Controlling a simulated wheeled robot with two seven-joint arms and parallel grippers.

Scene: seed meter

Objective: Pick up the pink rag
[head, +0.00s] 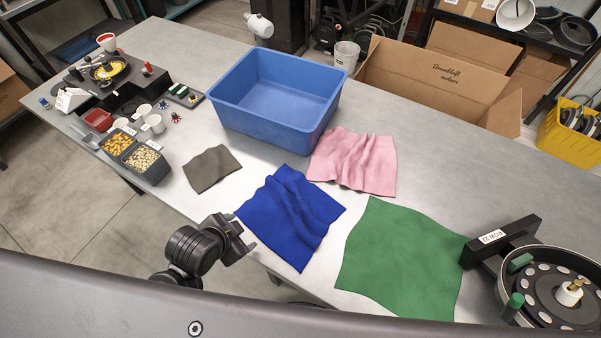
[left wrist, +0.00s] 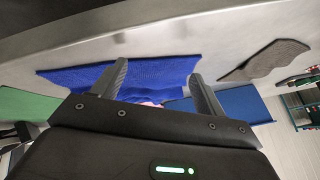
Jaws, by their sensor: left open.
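The pink rag (head: 355,162) lies crumpled on the table, at the right front of the blue bin and behind the blue rag (head: 290,215). A small pink patch (left wrist: 150,103) shows between my fingers in the left wrist view, mostly hidden by the gripper. My left gripper (head: 247,236) is open and empty at the table's front edge, left of the blue rag and well apart from the pink one. The left wrist view shows its two spread fingers (left wrist: 158,72) with the blue rag (left wrist: 150,72) beyond. My right gripper is in neither view.
A green rag (head: 402,262) lies right of the blue one, a grey-brown rag (head: 212,168) left. The blue bin (head: 255,118) stands behind. A seed meter (head: 555,290) is at right. Food tubs (head: 147,160) and cups stand at left. Bare table lies right of the pink rag.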

